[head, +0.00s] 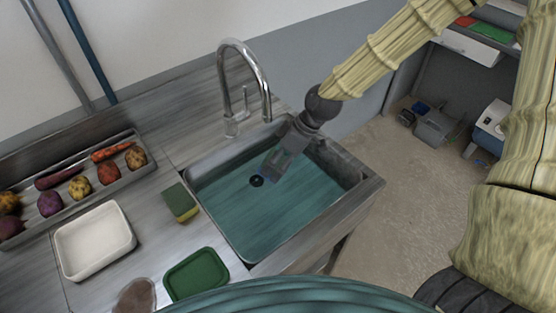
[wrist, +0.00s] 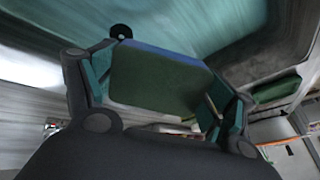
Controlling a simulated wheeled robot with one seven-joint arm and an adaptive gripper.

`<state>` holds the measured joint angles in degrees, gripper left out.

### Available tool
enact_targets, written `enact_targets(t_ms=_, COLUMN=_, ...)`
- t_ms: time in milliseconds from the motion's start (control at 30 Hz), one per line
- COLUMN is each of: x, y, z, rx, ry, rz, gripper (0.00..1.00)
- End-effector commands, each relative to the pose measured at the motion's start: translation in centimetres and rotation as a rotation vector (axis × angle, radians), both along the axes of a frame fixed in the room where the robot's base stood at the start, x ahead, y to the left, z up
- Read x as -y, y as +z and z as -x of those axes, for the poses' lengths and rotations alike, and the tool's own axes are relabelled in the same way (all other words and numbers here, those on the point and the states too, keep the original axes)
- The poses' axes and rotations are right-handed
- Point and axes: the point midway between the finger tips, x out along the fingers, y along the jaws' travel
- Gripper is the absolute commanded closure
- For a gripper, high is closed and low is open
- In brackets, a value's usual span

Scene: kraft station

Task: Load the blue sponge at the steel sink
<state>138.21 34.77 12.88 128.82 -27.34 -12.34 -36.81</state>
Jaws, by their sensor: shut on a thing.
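The steel sink (head: 225,238) has a teal basin with a black drain, and a chrome tap stands behind it. My gripper (head: 275,172) points down over the back part of the basin, near the drain. In the wrist view my gripper (wrist: 163,88) is shut on the blue sponge (wrist: 155,80), which shows a dark green face and a blue edge between the two fingers. In the head view the sponge is mostly hidden by the gripper. I cannot tell whether it touches the basin floor.
A green and yellow sponge (head: 181,203) lies on the counter left of the sink. A white tray (head: 94,240), a green tray (head: 196,274) and a steel tray of vegetables (head: 128,171) are further left. The tap (head: 240,85) rises close to my gripper. The front of the basin is clear.

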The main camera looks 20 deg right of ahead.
Motion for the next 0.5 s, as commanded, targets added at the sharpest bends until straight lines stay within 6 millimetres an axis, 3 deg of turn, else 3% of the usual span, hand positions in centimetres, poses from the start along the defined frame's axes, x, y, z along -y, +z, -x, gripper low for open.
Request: enact_targets(t_ms=500, x=0.0, y=-4.1, z=0.0, rx=0.0, ry=-0.001, rz=0.0, gripper=0.35)
